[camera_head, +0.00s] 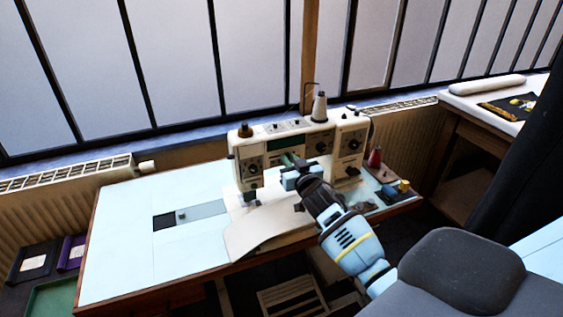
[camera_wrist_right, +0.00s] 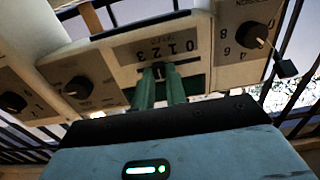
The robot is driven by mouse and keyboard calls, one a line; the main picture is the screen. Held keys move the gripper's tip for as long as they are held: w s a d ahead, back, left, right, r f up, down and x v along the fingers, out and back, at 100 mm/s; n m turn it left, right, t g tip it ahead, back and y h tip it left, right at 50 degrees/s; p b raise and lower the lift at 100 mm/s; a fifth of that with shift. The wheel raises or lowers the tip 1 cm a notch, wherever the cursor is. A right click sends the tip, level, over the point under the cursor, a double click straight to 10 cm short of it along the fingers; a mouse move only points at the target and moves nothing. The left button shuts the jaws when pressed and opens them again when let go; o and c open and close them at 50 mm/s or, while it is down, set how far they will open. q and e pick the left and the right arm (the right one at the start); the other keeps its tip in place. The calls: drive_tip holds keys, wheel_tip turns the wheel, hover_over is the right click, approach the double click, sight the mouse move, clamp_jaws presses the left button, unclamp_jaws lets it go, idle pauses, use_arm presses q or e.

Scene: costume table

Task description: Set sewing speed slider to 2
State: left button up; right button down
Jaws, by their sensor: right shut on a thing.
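The cream sewing machine (camera_head: 300,150) stands on the pale sewing table. In the right wrist view its speed slider panel (camera_wrist_right: 128,54) shows the numbers 0, 1, 2 and 3 above a dark green strip. My right gripper (camera_wrist_right: 160,74) has its two green fingers at this strip, shut on the small dark slider knob (camera_wrist_right: 158,70), which is mostly hidden between the fingertips. The knob appears to sit roughly below the 1; its exact mark is hard to read. The head view also shows my right gripper (camera_head: 293,162) at the machine's front. My left gripper is not in view.
Round dials flank the panel, one at left (camera_wrist_right: 78,87) and one at right (camera_wrist_right: 250,34). A thread spool (camera_head: 319,107) stands on top of the machine. A red spool (camera_head: 375,157) stands at right. The table's left part (camera_head: 120,230) is clear.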

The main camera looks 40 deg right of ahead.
drive_tip(key=c, duration=1.4)
unclamp_jaws()
drive_tip(key=v, duration=0.7)
drive_tip(key=shift+s, duration=0.4)
drive_tip(key=shift+a+f, duration=0.1)
